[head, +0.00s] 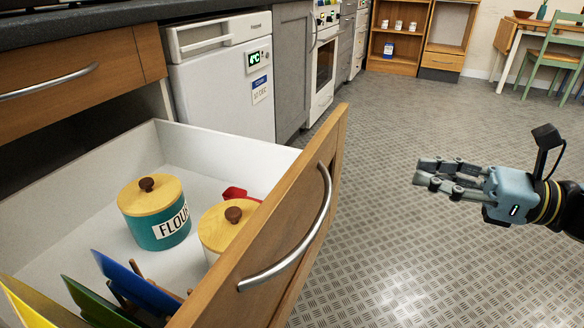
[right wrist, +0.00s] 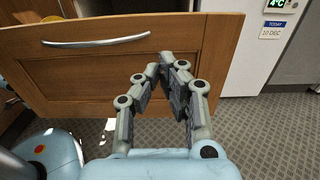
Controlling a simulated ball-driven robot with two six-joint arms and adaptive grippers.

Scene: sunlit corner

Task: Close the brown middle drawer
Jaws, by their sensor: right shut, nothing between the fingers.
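The brown middle drawer (head: 262,235) is pulled far out from the cabinet in the head view. Its brown wooden front has a curved metal handle (head: 300,235), and its white inside lies open. The drawer front (right wrist: 75,75) and its handle (right wrist: 97,41) also show in the right wrist view. My right gripper (head: 420,172) is shut and empty, to the right of the drawer front and apart from it in the head view. In the right wrist view its fingers (right wrist: 160,75) point toward the drawer front. My left gripper is not in view.
The drawer holds a teal flour canister (head: 157,212), a second wooden-lidded canister (head: 222,225), something red and upright coloured boards (head: 135,285). A shut brown drawer (head: 75,85) sits above, under the dark counter. A white appliance (head: 225,85) stands beyond. The patterned floor (head: 400,260) on the right is clear.

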